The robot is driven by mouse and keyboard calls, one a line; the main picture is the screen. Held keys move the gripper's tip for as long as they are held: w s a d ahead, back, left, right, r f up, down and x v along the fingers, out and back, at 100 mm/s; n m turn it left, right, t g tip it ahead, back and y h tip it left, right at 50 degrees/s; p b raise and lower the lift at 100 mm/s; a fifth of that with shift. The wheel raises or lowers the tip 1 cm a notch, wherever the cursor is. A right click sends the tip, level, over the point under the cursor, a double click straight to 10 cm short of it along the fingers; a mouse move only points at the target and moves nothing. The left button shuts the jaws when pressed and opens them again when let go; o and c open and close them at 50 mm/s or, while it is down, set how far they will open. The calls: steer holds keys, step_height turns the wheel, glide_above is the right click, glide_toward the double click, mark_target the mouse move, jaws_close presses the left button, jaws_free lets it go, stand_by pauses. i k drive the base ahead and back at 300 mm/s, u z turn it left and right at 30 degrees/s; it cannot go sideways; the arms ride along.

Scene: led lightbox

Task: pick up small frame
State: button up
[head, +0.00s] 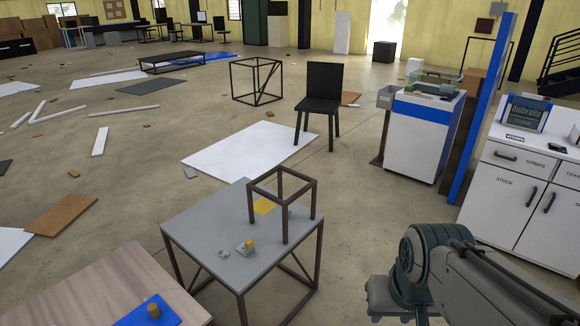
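The small frame (315,197) is an open cube of dark brown bars. It stands upright toward the back right of a grey-topped table (195,222) with dark metal legs. Nothing is holding it. My arm comes in at the bottom right, low and to the right of the table. Its gripper end is not in view, so I cannot see whether it is open or shut.
A wooden table (90,285) is front left. A larger frame (233,82), black chair (323,88) and white cabinets (498,190) stand beyond.

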mark_target(250, 186)
steer(key=i, duration=2.3)
steer(key=u, duration=0.7)
